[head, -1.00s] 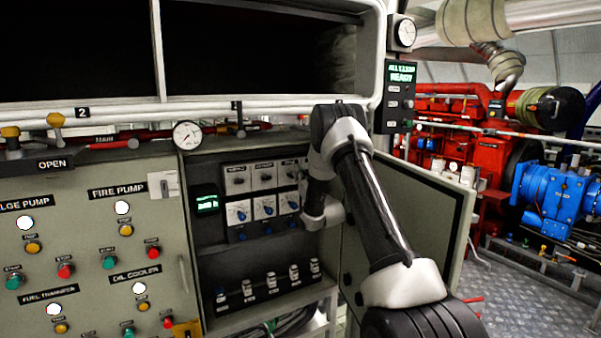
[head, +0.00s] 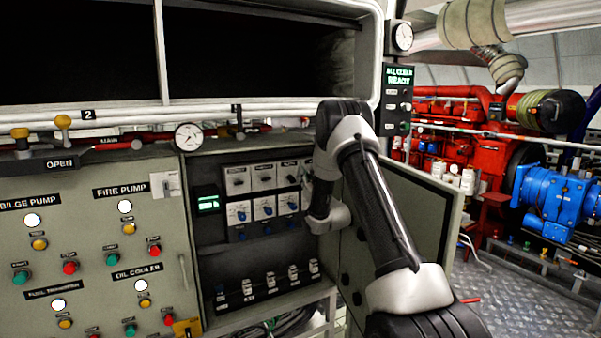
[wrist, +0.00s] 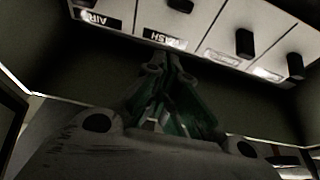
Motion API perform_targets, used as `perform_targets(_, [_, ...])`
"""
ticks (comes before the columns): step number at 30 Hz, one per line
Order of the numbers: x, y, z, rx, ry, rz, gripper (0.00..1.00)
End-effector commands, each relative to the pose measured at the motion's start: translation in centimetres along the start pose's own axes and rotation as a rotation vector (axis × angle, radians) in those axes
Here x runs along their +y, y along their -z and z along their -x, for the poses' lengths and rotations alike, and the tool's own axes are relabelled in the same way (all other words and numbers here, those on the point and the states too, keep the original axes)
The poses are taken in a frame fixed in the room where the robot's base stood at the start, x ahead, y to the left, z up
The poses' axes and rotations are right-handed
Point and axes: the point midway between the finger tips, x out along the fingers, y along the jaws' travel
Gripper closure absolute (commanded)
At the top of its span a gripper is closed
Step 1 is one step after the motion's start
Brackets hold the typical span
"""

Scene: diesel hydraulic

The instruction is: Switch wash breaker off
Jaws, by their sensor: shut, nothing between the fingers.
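In the wrist view, the wash breaker (wrist: 180,5) is a black toggle on a pale plate, cut by the top edge. Its WASH label (wrist: 163,40) appears upside down near the panel edge. My gripper (wrist: 165,58) is shut and empty, with its tips just below that label in the picture. I cannot tell whether they touch the panel. In the head view, the breaker panel (head: 263,178) has dark toggles in its upper row. My wrist and forearm cover its right end, and the fingers are hard to make out.
An open cabinet door (head: 420,215) stands right of my arm. A pump button panel (head: 90,250) is at left. A red engine (head: 460,140) stands at the back right.

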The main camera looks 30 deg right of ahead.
Motion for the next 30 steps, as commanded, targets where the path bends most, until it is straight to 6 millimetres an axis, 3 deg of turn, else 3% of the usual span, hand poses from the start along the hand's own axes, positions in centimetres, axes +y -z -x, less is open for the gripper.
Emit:
perform_targets(6, [0.0,-1.3,3.7,-0.003,-0.001,-0.001,1.00])
perform_targets(12, [0.0,-1.9,5.5,-0.002,-0.001,0.000,1.00])
perform_targets(30, [0.0,-2.1,5.7,-0.006,-0.001,0.002,1.00])
